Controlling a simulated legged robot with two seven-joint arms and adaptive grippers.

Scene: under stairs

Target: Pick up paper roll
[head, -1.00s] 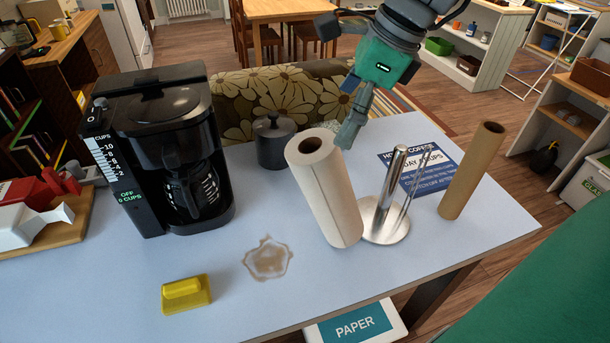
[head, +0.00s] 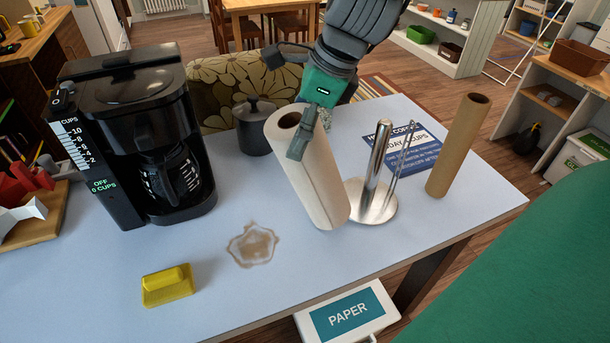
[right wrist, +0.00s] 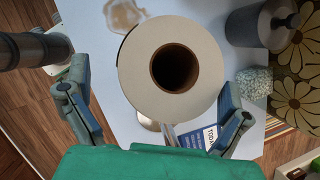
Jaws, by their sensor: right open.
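The white paper roll (head: 316,180) stands on the light blue table, left of the metal roll holder (head: 374,180). In the right wrist view the roll's top end (right wrist: 140,80) and dark core face the camera. My right gripper (head: 307,130) is above the roll's top; one finger overlaps the roll's near side in the head view. In the right wrist view its two fingers (right wrist: 158,112) are spread wide on either side of the roll, with gaps showing. The gripper is open and holds nothing. My left gripper is not in view.
A black coffee maker (head: 135,135) stands at left, with a dark lidded pot (head: 254,128) behind the roll. A brown cardboard tube (head: 458,146) stands right of the holder. A PAPER bin (head: 347,312) sits below the table edge.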

